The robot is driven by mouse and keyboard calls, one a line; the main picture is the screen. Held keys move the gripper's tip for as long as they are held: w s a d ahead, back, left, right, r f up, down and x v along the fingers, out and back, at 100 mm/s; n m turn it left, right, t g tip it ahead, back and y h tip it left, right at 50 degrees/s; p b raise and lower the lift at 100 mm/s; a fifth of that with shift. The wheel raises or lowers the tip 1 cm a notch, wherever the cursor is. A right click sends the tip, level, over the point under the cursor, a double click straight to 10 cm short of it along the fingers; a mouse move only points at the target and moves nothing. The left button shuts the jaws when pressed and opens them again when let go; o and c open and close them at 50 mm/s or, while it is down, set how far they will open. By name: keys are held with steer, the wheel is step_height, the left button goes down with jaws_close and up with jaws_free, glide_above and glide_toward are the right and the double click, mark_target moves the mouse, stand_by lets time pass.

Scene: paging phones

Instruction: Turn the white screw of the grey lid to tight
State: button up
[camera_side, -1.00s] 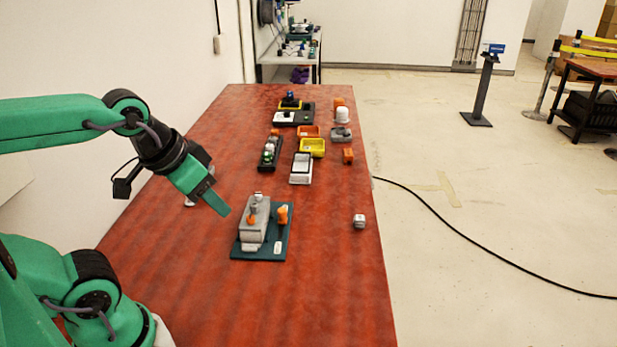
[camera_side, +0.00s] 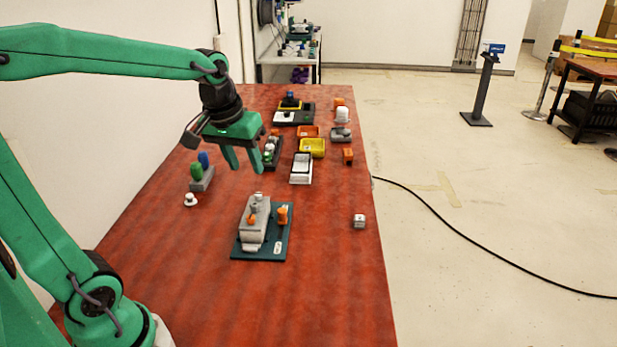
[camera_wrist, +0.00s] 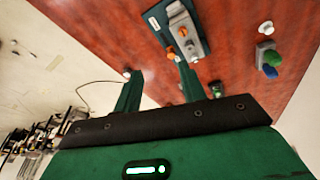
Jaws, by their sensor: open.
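A long grey housing (camera_side: 256,232) lies on a teal baseplate (camera_side: 283,233) in the middle of the table. It carries an orange part (camera_side: 251,219) and a pale upright part (camera_side: 257,202); I cannot tell which part is the white screw or whether it is tight. An orange post (camera_side: 283,214) stands beside it on the plate. My gripper (camera_side: 246,168) is open and empty, fingers pointing down, in the air behind the housing. In the wrist view the housing (camera_wrist: 189,38) shows beyond the fingertips, near the right finger.
A white knob (camera_side: 190,199) and a grey block (camera_side: 202,180) with green and blue pegs stand at the left. A white tray (camera_side: 301,178), a yellow bin (camera_side: 313,150) and other parts fill the back. The front is clear.

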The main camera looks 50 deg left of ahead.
steer(key=w+a+f+n+g, duration=0.2)
steer(key=w+a+f+n, duration=0.15)
steer(key=w+a, duration=0.25)
steer(key=n+g, duration=0.1)
steer(key=n, duration=0.2)
glide_above(258, 193)
steer(key=shift+h, duration=0.3)
step_height(258, 193, down, 7)
steer(key=shift+f, duration=0.2)
steer(key=shift+f, duration=0.15)
steer(key=shift+d+f, duration=0.1)
steer(key=shift+f, duration=3.65)
jaws_close()
